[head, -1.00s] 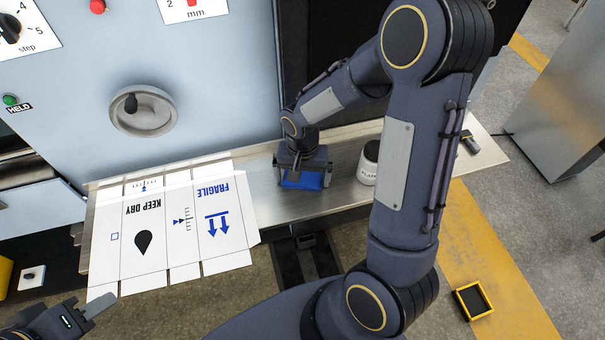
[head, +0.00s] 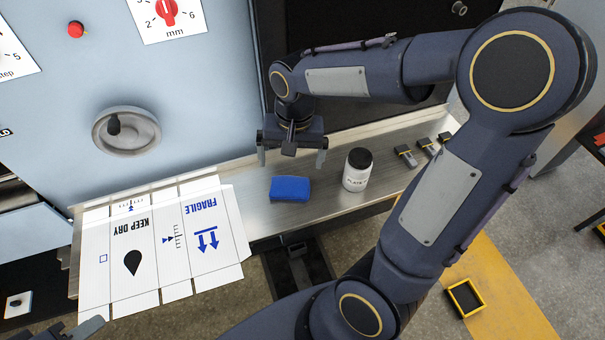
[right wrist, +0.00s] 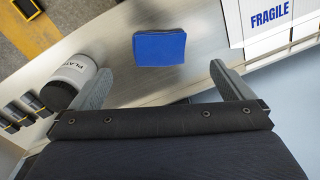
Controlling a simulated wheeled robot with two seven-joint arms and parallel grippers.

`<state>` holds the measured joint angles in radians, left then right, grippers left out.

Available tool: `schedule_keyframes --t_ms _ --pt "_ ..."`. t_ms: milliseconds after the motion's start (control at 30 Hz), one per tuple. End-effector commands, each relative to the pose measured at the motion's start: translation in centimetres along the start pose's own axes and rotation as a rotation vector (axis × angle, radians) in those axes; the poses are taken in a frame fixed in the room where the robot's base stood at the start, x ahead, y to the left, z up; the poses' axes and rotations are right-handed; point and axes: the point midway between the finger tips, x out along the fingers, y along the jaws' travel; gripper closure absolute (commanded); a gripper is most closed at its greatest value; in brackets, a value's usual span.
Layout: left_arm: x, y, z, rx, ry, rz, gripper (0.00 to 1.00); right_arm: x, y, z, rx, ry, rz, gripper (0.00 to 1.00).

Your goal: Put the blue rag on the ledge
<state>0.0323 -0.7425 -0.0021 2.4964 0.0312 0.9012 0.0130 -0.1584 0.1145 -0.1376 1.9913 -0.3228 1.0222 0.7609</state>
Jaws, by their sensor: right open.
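The blue rag (head: 290,188) lies folded on the metal ledge (head: 322,200), between the cardboard sheet and the white jar. My right gripper (head: 292,160) is open and empty above and behind the rag, apart from it. In the right wrist view the rag (right wrist: 160,47) lies on the ledge (right wrist: 110,45) beyond the two spread fingers (right wrist: 160,85). My left gripper (head: 85,328) shows only in part at the bottom left of the head view, and its jaws cannot be made out.
A white jar with a black lid (head: 357,170) stands right of the rag. Several small dark blocks (head: 425,148) lie farther right. A flat printed cardboard sheet (head: 160,250) covers the ledge's left part. The machine's handwheel (head: 127,131) juts out behind.

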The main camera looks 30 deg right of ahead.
Motion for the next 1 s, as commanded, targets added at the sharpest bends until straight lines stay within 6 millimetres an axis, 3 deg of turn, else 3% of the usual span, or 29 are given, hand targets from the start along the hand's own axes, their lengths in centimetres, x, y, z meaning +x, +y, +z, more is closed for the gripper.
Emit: schedule_keyframes --t_ms 200,433,600,1000 --pt "0.0 0.0 0.0 0.000 0.000 0.000 0.64 -4.0 3.0 6.3 -0.175 0.095 -0.237 0.00" --pt "0.0 0.0 0.0 0.000 0.000 0.000 0.64 -5.0 4.4 12.0 -0.359 0.259 -0.385 0.00" --pt "0.0 0.0 0.0 0.000 0.000 0.000 0.64 -4.9 4.5 13.6 -0.421 0.324 -0.416 0.00" --pt "0.0 0.0 0.0 0.000 0.000 0.000 0.64 -4.9 4.5 13.7 -0.429 0.330 -0.419 0.00"
